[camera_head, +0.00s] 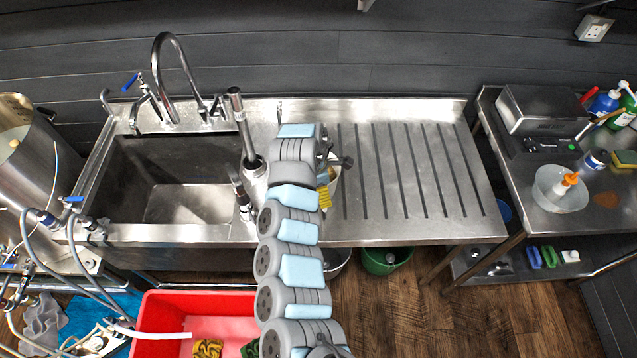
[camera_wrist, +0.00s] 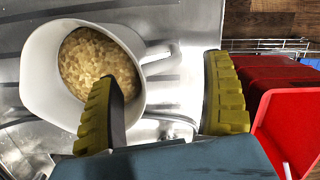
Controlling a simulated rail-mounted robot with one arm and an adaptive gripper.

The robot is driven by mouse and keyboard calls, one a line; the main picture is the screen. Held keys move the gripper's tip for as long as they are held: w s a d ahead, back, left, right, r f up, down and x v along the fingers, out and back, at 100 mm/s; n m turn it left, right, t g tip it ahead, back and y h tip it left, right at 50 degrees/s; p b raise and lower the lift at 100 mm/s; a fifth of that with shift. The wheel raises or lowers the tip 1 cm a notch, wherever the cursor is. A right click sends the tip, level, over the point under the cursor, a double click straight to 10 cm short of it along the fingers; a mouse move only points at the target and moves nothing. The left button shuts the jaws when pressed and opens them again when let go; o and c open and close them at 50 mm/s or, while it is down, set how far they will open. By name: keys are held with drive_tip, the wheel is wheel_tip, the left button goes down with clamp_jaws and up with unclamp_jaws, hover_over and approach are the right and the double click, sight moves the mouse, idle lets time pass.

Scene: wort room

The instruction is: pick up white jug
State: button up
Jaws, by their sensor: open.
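The white jug (camera_wrist: 38,72) shows in the wrist view from above, on the steel surface, with its mouth facing the camera. It holds pale crushed grain (camera_wrist: 100,62). Its handle (camera_wrist: 158,56) points to the right in the picture. My gripper (camera_wrist: 162,68) is open, with two yellow ribbed fingers. The left finger overlaps the jug's mouth and the right finger is outside, beyond the handle. I cannot tell whether either finger touches the jug. In the head view my arm hides most of the jug, and a yellow part of my gripper (camera_head: 325,196) shows beside the arm.
The sink (camera_head: 185,190) is left of my arm, and the ribbed drainboard (camera_head: 410,170) on the right is clear. A red crate (camera_head: 150,310) and a green bucket (camera_head: 387,261) are below. A side bench (camera_head: 500,195) carries bottles and a white bowl (camera_head: 560,195).

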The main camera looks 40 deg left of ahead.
drive_tip(key=shift+w+d+f+p, duration=0.1)
drive_tip(key=shift+d+f+p, duration=0.1)
drive_tip(key=shift+f, duration=0.95)
drive_tip(key=shift+w+d+f+p, duration=0.1)
drive_tip(key=shift+f+p, duration=0.05)
drive_tip(key=shift+f, duration=0.95)
drive_tip(key=c, duration=1.3)
